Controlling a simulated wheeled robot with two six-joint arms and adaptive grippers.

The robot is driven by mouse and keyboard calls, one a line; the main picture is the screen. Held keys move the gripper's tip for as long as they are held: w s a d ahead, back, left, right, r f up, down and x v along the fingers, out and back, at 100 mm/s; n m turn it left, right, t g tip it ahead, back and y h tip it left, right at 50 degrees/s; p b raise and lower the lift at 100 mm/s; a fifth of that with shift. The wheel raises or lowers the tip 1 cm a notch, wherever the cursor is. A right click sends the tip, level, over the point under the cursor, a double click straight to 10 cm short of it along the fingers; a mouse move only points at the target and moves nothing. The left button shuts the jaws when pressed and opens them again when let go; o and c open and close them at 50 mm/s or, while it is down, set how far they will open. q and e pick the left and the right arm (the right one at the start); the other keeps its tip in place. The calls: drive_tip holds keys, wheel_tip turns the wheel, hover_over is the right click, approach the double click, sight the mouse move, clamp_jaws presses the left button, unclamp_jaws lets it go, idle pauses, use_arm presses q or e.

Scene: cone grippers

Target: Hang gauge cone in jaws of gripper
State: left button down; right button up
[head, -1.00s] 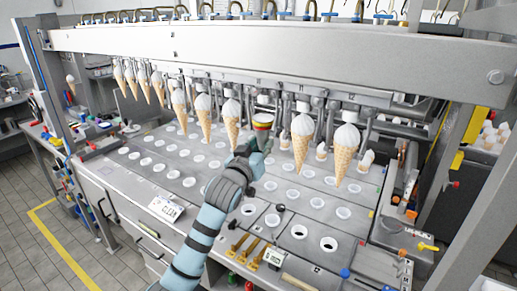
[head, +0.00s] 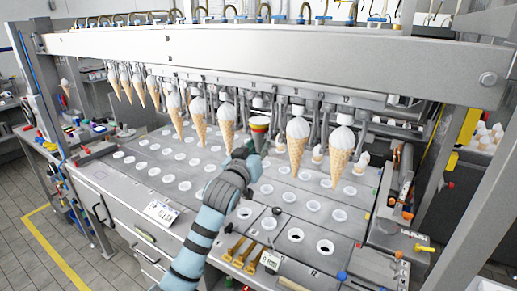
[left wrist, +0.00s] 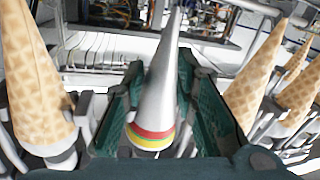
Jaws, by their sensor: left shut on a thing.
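The gauge cone (head: 259,127), silver with red, yellow and green bands near its wide end, hangs in the row between two waffle cones, wide end up. Its wide end is just under the overhead jaws; I cannot tell whether they grip it. My left gripper (head: 250,148) reaches it from the front and below. In the left wrist view the gauge cone (left wrist: 160,85) lies between the green fingers of my left gripper (left wrist: 165,105), shut on it; that view shows it tip up. My right gripper is out of view.
Waffle cones with white tops hang on both sides, the nearest at left (head: 227,125) and right (head: 297,140). Below is a grey plate (head: 290,213) with rows of holes. The machine's beam (head: 270,62) runs above the cones.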

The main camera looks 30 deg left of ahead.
use_arm(q)
drive_tip(key=shift+f, duration=0.5)
idle(0.4)
drive_tip(key=c, duration=0.9)
unclamp_jaws()
drive_tip(key=shift+s, duration=0.1)
drive_tip(key=shift+s+a, duration=0.2)
drive_tip(key=shift+s, duration=4.3)
